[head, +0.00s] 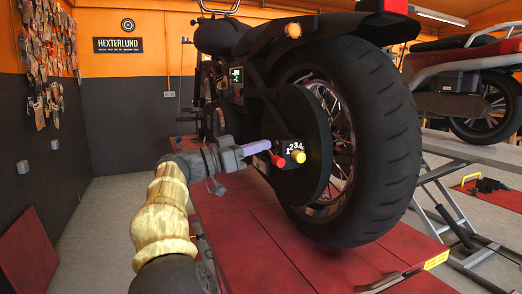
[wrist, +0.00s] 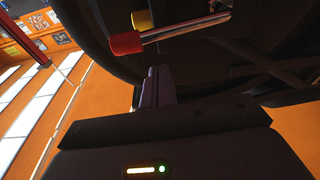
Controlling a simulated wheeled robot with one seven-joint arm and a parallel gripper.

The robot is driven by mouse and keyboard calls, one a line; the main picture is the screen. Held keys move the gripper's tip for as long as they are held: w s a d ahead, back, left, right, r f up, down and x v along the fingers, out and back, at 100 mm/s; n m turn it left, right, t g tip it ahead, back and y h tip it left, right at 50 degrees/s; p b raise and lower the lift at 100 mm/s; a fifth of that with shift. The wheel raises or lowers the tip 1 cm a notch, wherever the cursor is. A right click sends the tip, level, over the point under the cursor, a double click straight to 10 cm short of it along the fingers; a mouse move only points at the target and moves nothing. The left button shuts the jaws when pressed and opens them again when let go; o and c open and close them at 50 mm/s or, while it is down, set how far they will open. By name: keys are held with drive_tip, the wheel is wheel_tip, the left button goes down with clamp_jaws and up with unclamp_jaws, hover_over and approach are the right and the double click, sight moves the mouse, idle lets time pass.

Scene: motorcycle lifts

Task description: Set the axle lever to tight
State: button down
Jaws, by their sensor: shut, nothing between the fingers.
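Two levers show at the motorcycle's rear hub, one with a red knob (head: 278,162) and one with a yellow knob (head: 299,157). I cannot tell which is the axle lever. A black plate with white numbers (head: 293,146) is just above the knobs. In the wrist view the red knob (wrist: 126,43) and yellow knob (wrist: 142,19) sit on bare metal rods above my fingers. My gripper (head: 268,145) is shut and empty, its purple-grey fingertips up and left of the red knob. The fingers also show in the wrist view (wrist: 159,72). They seem apart from the knobs.
The motorcycle's rear tyre (head: 375,130) stands close on the right, on a red lift platform (head: 270,240). A small lit green screen (head: 236,75) is above my gripper. Another motorcycle stands on a lift at the right.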

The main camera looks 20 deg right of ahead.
drive_tip(key=r+p+v, duration=0.1)
drive_tip(key=v, duration=0.9)
drive_tip(key=shift+a, duration=0.3)
drive_tip(key=shift+r, duration=0.15)
